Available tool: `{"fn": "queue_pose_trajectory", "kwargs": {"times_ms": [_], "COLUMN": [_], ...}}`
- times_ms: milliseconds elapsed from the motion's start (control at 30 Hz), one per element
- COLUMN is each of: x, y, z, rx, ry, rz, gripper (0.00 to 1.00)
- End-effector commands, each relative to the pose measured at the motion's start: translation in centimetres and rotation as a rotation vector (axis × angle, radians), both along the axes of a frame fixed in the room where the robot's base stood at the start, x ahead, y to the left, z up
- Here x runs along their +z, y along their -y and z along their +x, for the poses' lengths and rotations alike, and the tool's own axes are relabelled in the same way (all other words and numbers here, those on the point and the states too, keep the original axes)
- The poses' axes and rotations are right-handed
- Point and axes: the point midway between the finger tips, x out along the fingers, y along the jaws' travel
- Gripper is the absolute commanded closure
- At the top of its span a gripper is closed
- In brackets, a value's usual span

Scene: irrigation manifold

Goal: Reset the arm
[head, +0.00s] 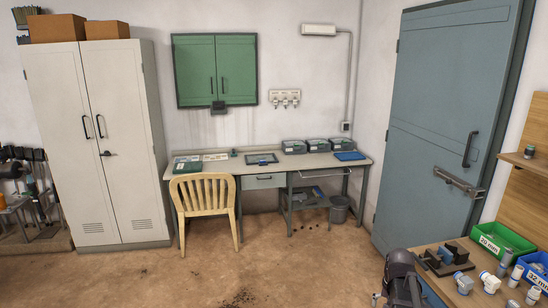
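A dark grey rounded part (400,272), which looks like my own arm, rises from the bottom edge at the lower right. It stands at the left front corner of a wooden workbench (428,290). No gripper fingers can be made out, and the lower part of the arm is cut off by the frame edge. On the bench are a dark fixture (446,259), several grey-white pipe fittings (490,282), a green bin (502,242) labelled 20 mm and a blue bin (535,270) labelled 32 mm.
A blue-grey door (445,110) is shut behind the bench. A desk (262,180) with a wooden chair (205,195) and a bin (339,210) stands at the back wall. A tall white cabinet (100,140) stands left. The middle floor (270,262) is open.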

Motion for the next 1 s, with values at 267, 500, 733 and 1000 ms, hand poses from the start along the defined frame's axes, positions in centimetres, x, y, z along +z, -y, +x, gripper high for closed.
{"fn": "queue_pose_trajectory", "kwargs": {"times_ms": [267, 500, 733, 1000], "x": [-1.3, -2.1, -2.5, -2.6], "y": [-8.9, -15.1, -18.3, -18.9], "z": [-2.4, -5.0, -6.6, -6.9], "rx": [0.223, 0.405, 0.509, 0.530], "ry": [0.000, 0.000, 0.000, -0.001], "rz": [0.000, 0.000, 0.000, 0.000], "gripper": [0.00, 0.00, 0.00, 0.00]}}
